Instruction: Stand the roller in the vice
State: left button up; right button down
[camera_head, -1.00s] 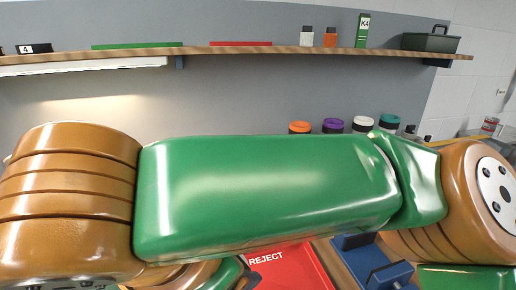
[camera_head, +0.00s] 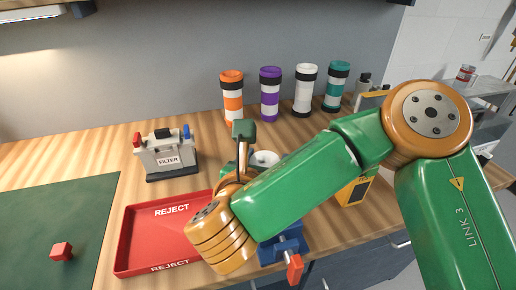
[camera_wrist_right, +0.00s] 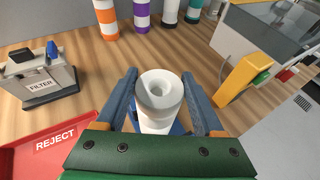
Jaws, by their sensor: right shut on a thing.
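The white roller (camera_wrist_right: 158,92) is upright in the right wrist view, with a round hollow in its top. My right gripper (camera_wrist_right: 159,74) is shut on it, with a blue-grey finger at either side. In the head view, the roller's pale top (camera_head: 264,157) shows just above my right forearm, and the fingers are mostly hidden. The blue vice (camera_head: 288,243) is at the bench's front edge, partly covered by my arm, with a red-orange handle end. Some blue shows below the roller in the wrist view. I cannot tell whether the roller's lower end touches the vice. My left gripper is out of view.
A red REJECT tray (camera_head: 126,240) lies left of the vice. The grey FILTER unit (camera_head: 166,157) stands behind it. Several banded tubes (camera_head: 270,92) line the wall. A yellow-orange block (camera_head: 355,190) stands to the right.

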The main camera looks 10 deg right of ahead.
jog(key=shift+w+d+f, duration=0.2)
jog(key=shift+d+f, duration=0.2)
jog(key=shift+f, duration=0.1)
jog(key=shift+w+d+f, duration=0.2)
jog(key=shift+d+f, duration=0.15)
jog(key=shift+f, duration=0.1)
notch_tip(320, 180, down, 4)
jog(key=shift+w+d+r, duration=0.1)
jog(key=shift+d, duration=0.05)
grip_release()
jog(key=b+v, duration=0.2)
jog(key=v, duration=1)
